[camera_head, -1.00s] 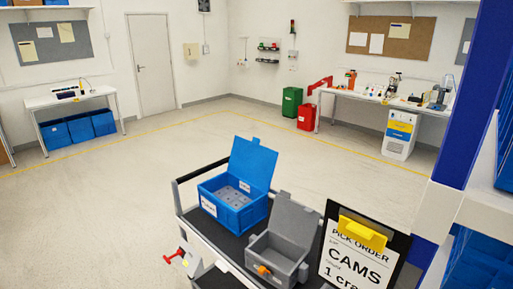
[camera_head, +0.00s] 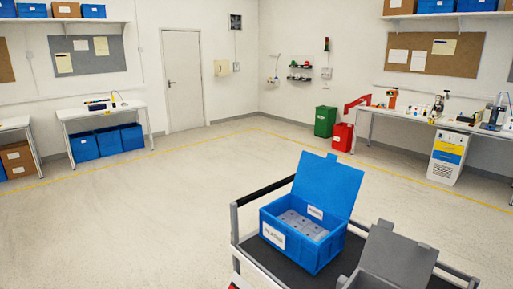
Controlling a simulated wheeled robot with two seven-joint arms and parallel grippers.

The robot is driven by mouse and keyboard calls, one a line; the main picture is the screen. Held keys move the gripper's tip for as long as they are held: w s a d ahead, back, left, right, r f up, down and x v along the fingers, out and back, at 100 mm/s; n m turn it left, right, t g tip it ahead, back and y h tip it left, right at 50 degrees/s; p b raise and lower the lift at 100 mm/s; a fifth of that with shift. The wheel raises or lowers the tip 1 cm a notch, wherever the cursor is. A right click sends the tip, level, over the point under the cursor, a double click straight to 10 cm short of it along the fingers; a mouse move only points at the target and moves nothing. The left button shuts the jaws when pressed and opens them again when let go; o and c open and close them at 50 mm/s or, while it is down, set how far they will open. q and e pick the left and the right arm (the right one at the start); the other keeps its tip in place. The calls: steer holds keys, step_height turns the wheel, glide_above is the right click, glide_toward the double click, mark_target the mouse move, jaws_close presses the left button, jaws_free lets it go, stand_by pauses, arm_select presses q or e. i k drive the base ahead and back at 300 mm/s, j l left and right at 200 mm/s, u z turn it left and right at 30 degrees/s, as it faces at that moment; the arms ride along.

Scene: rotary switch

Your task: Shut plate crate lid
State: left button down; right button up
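A blue crate (camera_head: 322,253) stands on a dark-topped cart (camera_head: 262,260) at the lower right of the head view. Its blue lid (camera_head: 328,184) is open and stands up at the back, tilted slightly. Grey plates (camera_head: 303,224) lie inside, and white labels are on the crate, too small to read surely. A grey crate (camera_head: 379,284) with its grey lid (camera_head: 401,254) raised stands to the right, cut off by the bottom edge. Neither of my grippers shows in the view.
The cart has a black handle bar (camera_head: 268,192) at its left end. Open floor (camera_head: 130,220) lies left of and behind the cart. Workbenches, a green bin (camera_head: 325,121) and a red bin (camera_head: 342,137) stand along the far walls.

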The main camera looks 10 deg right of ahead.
mark_target(331, 185)
steer(key=i+j+u, duration=0.3)
steer(key=i, duration=0.4)
steer(key=i+j+u, duration=0.3)
steer(key=i, duration=0.45)
steer(key=i+u, duration=0.25)
steer(key=i, duration=0.5)
steer(key=i+l+z, duration=0.15)
steer(key=i+z, duration=0.75)
steer(key=i+j+z, duration=0.25)
steer(key=i+z, duration=0.15)
steer(key=i+j+z, duration=0.45)
steer(key=i+l, duration=0.1)
